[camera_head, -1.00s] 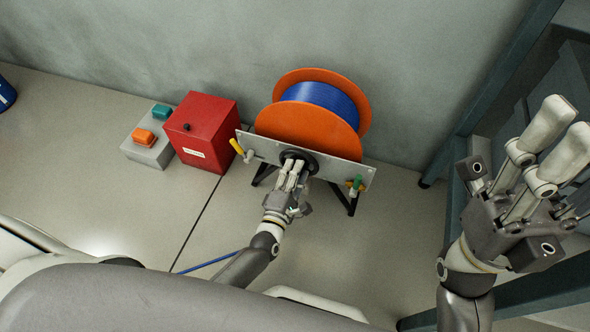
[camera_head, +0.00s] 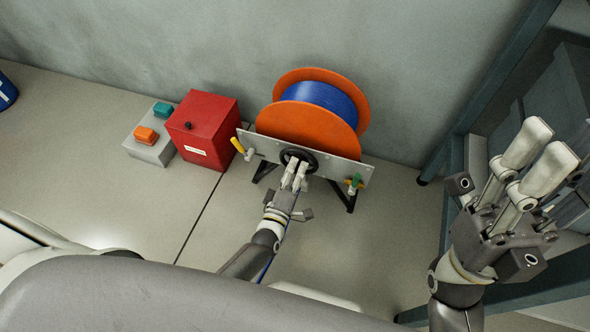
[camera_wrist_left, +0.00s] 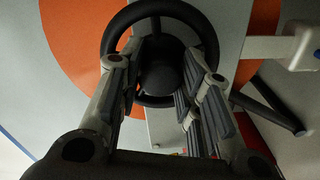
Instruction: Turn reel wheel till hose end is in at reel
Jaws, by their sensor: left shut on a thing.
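The reel (camera_head: 307,122) has orange flanges with blue hose wound on it, standing by the wall. Its black wheel (camera_head: 313,158) is on the grey front plate; it also shows in the wrist view (camera_wrist_left: 120,28). My left gripper (camera_head: 296,171) is shut on the wheel, its fingers at the lower part of the rim and hub in the wrist view (camera_wrist_left: 165,75). A stretch of blue hose (camera_head: 268,266) shows beside my left forearm; the hose end is not visible. My right gripper (camera_head: 538,155) is raised at the right, fingers apart and empty, away from the reel.
A yellow-handled valve (camera_head: 238,146) and a green-handled valve (camera_head: 355,182) sit at the plate's ends. Left of the reel are a red box (camera_head: 204,131) and a grey button box (camera_head: 150,148). A blue-grey rack frame (camera_head: 457,150) stands at the right. The floor at front is clear.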

